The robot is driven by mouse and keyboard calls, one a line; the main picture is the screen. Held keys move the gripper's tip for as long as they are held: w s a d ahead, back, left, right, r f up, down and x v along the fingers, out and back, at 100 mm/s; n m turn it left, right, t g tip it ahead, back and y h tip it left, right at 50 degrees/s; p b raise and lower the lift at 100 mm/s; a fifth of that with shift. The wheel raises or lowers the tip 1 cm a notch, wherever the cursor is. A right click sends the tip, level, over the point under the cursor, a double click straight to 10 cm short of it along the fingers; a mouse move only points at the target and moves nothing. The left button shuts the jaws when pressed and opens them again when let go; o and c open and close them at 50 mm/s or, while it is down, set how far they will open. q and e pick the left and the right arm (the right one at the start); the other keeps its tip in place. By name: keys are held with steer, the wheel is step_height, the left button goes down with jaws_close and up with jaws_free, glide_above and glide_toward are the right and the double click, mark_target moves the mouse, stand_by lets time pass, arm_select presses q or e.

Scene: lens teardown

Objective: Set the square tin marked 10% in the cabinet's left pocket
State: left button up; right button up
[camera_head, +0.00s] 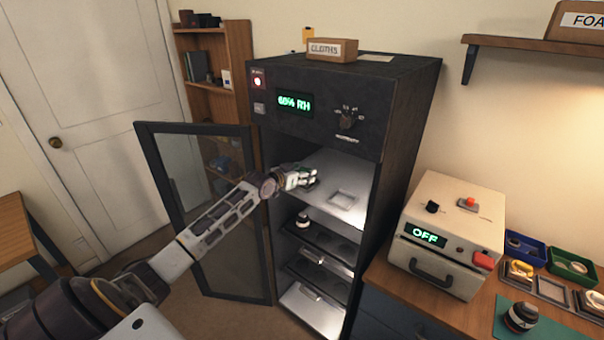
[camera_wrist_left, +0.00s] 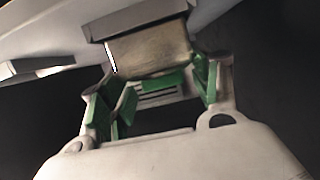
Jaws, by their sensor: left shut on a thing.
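My left gripper (camera_head: 308,179) is inside the open cabinet (camera_head: 398,130), at the top shelf (camera_head: 325,167). In the left wrist view the gripper (camera_wrist_left: 155,75) has its green pads shut on a brownish, box-shaped tin (camera_wrist_left: 152,49). No marking can be read on the tin, and I cannot tell whether it touches the shelf. A square raised pocket (camera_head: 342,199) on the right of the shelf looks empty. The left pocket is not discernible behind my gripper. My right gripper is not in view.
The glass door (camera_head: 200,215) stands open to the left, close to my arm. Lower shelves hold a dark round item (camera_head: 303,220). A cream box reading OFF (camera_head: 452,225) stands on the wooden bench at right, beside small trays and a lens (camera_head: 521,317).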

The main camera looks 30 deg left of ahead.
arm_select(q)
steer(key=shift+f, duration=0.6)
steer(key=o, duration=1.1)
steer(key=shift+s, duration=0.15)
steer(key=shift+v, duration=5.85)
